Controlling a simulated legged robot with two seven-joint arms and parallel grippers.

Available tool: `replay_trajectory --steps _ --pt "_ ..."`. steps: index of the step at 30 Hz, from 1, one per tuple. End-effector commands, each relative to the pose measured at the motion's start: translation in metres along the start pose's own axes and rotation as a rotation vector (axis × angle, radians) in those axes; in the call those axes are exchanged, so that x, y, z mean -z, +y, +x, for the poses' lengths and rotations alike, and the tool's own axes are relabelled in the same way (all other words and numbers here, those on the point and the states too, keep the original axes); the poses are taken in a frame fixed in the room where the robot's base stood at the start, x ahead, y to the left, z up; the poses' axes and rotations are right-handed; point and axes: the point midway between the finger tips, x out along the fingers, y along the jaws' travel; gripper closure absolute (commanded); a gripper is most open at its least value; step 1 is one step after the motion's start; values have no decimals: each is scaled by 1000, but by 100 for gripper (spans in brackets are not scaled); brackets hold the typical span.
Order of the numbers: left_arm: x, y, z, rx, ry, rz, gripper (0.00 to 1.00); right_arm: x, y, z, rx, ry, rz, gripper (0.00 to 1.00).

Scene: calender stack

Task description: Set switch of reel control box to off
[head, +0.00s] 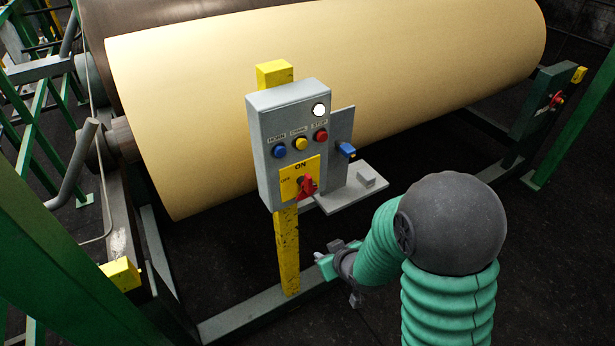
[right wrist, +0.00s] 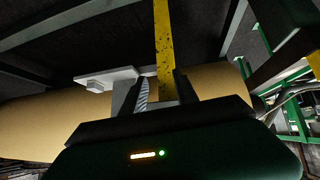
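The grey reel control box (head: 262,165) stands on a yellow post (head: 287,250) in the middle of the head view. Its red switch (head: 306,186) sits low on the front, on a yellow plate (head: 287,186) marked ON at the top and OFF at the left. I cannot tell surely which mark the knob points to. My right gripper (head: 327,254) is below the box, right of the post and apart from the switch. In the right wrist view its fingers (right wrist: 163,88) are spread and empty, with the post showing between them. My left gripper is not in view.
Blue, yellow and red buttons (head: 300,143) and a white lamp (head: 319,109) are above the switch. A grey shelf (head: 340,196) juts out right of the box. A large tan roll (head: 420,60) lies behind. A grey floor beam (head: 245,315) runs below.

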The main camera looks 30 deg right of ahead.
Motion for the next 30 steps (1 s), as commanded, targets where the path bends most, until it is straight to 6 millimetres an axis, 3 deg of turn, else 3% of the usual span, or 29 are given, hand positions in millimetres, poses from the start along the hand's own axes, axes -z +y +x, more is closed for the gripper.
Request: replay_trajectory --steps 3,6,12,15,20,24,30 --pt "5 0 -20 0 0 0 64 29 24 1 11 236 -14 64" --pt "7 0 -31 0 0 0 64 48 34 -14 43 449 -9 64" --pt "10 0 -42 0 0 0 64 65 45 -60 98 757 45 64" --pt "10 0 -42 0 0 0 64 68 47 -70 108 820 59 64" --pt "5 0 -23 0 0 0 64 75 45 -59 111 838 54 64" --pt "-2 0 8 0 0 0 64 88 43 -41 110 840 53 64" --pt "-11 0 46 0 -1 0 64 101 42 -30 111 838 54 64"
